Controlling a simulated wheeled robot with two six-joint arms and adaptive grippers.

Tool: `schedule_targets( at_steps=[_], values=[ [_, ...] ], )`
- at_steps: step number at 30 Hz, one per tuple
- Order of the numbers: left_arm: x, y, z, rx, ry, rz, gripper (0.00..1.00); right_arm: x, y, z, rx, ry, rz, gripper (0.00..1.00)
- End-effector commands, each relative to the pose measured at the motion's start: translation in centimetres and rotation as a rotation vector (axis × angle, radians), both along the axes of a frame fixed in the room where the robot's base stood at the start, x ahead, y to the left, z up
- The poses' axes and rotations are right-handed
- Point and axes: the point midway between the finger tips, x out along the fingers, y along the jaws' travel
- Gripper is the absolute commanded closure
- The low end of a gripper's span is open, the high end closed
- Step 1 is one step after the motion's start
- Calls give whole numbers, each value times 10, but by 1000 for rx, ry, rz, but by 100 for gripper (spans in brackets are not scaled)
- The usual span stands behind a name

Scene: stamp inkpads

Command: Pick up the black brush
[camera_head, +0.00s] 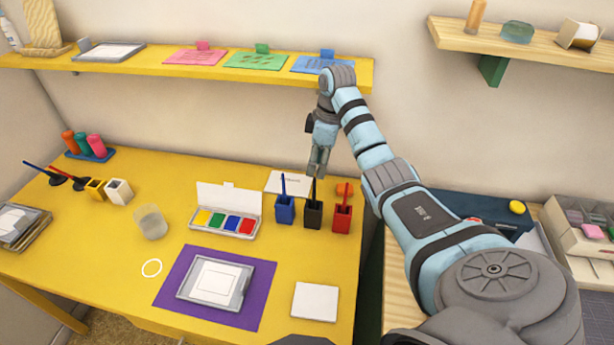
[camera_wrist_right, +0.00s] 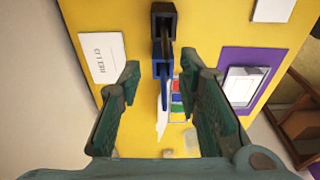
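The black brush (camera_head: 314,190) stands upright in a black holder (camera_head: 313,214), between a blue holder (camera_head: 285,210) with a blue brush (camera_head: 283,185) and a red holder (camera_head: 342,218) with a red brush. My right gripper (camera_head: 318,172) points down just above the black brush. In the right wrist view its two fingers (camera_wrist_right: 161,78) are apart with nothing gripped; the black holder (camera_wrist_right: 163,12) and the blue holder (camera_wrist_right: 162,70) show beyond the gap. I cannot tell whether a finger touches the brush. My left gripper is not in view.
A paint box (camera_head: 227,222) with an open lid is left of the holders. A white card (camera_head: 288,183) lies behind them. A purple mat (camera_head: 173,292) with a framed pad and a white square (camera_head: 314,301) lie in front. A yellow shelf (camera_head: 150,68) hangs above.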

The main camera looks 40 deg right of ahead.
Motion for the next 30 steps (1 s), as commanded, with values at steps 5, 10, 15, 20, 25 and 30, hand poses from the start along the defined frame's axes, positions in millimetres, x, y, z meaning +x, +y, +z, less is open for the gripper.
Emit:
schedule_targets(
  at_steps=[5,10,15,20,25,30],
  values=[
    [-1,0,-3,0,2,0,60,5,4,-41,0,1,0,68],
    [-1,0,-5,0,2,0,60,7,7,-63,0,0,1,68],
    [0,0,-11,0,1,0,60,9,11,-96,1,1,0,68],
    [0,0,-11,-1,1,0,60,10,11,-102,-2,-2,1,68],
    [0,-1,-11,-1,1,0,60,10,11,-101,-2,-1,1,79],
    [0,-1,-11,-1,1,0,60,10,11,-101,-2,-1,1,100]
  ],
)
